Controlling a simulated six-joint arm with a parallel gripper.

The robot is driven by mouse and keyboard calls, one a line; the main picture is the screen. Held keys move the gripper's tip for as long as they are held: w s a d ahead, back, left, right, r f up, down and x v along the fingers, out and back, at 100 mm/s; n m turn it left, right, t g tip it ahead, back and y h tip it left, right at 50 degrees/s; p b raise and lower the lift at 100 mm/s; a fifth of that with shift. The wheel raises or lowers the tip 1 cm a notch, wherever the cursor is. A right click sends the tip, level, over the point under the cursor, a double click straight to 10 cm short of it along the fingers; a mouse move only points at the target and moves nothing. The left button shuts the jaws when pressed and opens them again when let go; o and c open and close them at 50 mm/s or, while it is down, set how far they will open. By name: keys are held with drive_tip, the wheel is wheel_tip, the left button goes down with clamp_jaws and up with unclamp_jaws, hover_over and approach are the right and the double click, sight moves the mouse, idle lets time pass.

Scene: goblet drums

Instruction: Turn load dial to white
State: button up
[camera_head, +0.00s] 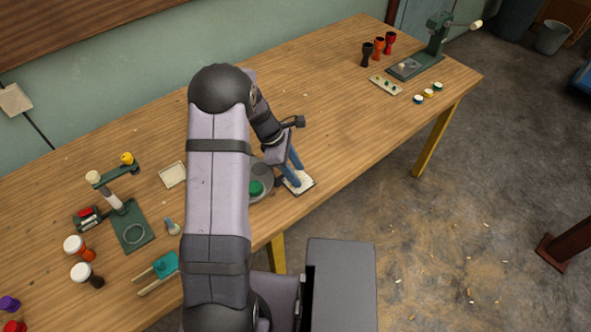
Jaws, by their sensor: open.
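My gripper (297,177) has blue fingers that point down, apart, at a small pale plate with a dark edge (303,187) near the front edge of the workbench. The fingers cover part of this plate. Whether they touch it is too small to tell. A grey round piece with a green top (256,187) is just left of the gripper, partly hidden by my arm. I cannot make out for sure which part is the load dial, nor any white mark on it.
On the wooden workbench (345,95), a green stand (131,226), a pale tray (173,175) and a teal piece (165,264) lie left. Goblet drums (378,48), a green press (437,35) and small round pots (428,92) are at the far right. The bench between is clear.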

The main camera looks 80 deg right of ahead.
drive_tip(key=shift+c, duration=0.5)
drive_tip(key=c, duration=0.9)
